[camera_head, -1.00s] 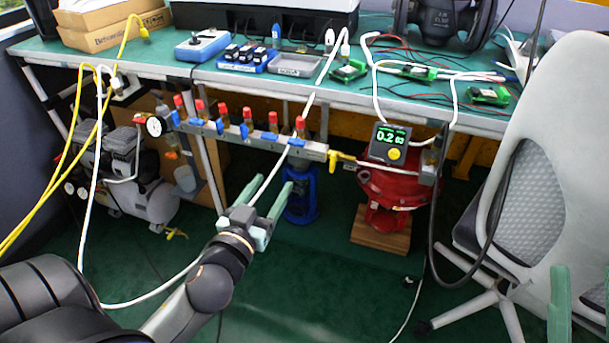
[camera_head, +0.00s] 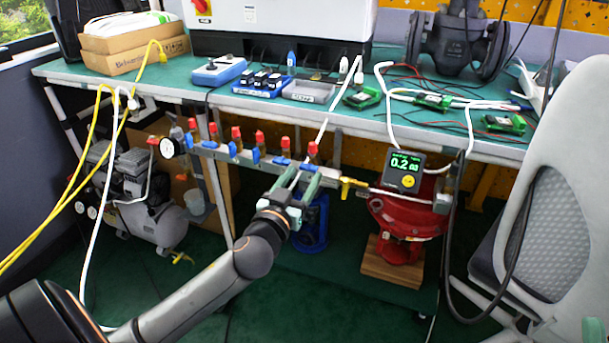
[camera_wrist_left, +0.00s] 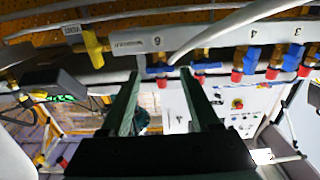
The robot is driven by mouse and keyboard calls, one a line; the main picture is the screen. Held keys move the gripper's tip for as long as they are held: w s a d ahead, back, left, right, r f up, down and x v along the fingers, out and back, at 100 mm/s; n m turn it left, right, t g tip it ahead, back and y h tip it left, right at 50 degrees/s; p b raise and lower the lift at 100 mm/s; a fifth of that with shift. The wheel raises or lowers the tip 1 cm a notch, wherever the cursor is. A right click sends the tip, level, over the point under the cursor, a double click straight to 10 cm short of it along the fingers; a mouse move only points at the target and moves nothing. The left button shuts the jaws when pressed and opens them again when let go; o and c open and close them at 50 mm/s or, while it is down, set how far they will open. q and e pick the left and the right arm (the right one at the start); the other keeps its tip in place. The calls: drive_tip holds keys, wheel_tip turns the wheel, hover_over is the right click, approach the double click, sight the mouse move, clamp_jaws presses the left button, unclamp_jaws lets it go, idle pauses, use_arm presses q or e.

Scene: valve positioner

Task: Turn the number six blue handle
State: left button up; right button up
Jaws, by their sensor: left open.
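The manifold bar (camera_head: 220,152) carries a row of blue handles with red-topped fittings. In the left wrist view a printed 6 marks the bar, and the number six blue handle (camera_wrist_left: 160,70) sits beside it. In the head view it appears to be the rightmost blue handle (camera_head: 309,165), close to the fingertips. My left gripper (camera_head: 302,178) is open, its two green fingers just in front of the bar. In the wrist view the fingers (camera_wrist_left: 160,82) lie on either side of the handle; contact cannot be told. Only a green tip of my right gripper (camera_head: 594,331) shows at the lower right.
A white hose (camera_head: 322,130) runs down past the rightmost handle. A yellow valve handle (camera_head: 352,184) and a red actuator with a display (camera_head: 403,168) stand to the right. The workbench edge (camera_head: 330,124) is above the bar. A grey chair (camera_head: 565,170) fills the right side.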

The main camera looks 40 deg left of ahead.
use_arm(q)
drive_tip(key=shift+x, duration=1)
drive_tip(key=shift+c, duration=0.3)
clamp_jaws()
